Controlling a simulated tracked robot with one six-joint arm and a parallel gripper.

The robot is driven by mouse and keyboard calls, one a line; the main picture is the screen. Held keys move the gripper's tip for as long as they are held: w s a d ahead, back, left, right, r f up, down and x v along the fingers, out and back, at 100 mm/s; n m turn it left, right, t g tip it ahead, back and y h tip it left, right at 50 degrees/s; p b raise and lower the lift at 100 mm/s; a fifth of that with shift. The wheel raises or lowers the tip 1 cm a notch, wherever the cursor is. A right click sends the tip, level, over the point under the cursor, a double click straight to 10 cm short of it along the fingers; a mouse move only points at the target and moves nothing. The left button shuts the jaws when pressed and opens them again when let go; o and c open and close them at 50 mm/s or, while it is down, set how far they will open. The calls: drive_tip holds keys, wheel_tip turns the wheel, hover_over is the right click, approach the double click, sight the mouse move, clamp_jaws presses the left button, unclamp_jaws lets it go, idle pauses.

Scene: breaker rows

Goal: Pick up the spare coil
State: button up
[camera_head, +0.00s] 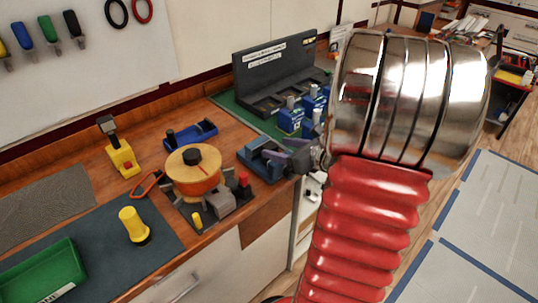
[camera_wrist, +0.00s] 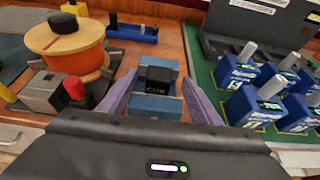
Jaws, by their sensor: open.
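A grey-blue block with a dark top and a label too blurred to read surely (camera_wrist: 157,78) stands on the wooden bench; I take it for the spare coil. It also shows in the head view (camera_head: 257,158), left of my gripper. My gripper (camera_wrist: 158,92) is open, with one purple-grey finger on each side of the block. Whether either finger touches it I cannot tell. In the head view my gripper (camera_head: 292,158) is partly hidden by my own arm.
Behind is a blue holder (camera_head: 192,135). Several blue breakers (camera_wrist: 258,85) stand on a green mat to the right, before a dark rack (camera_head: 270,75).

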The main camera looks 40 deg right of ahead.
sight(272, 146)
drive_tip(key=shift+x, duration=2.6)
drive_tip(key=shift+a+f, duration=0.1)
drive_tip(key=shift+c, duration=0.2)
drive_tip(key=c, duration=1.2)
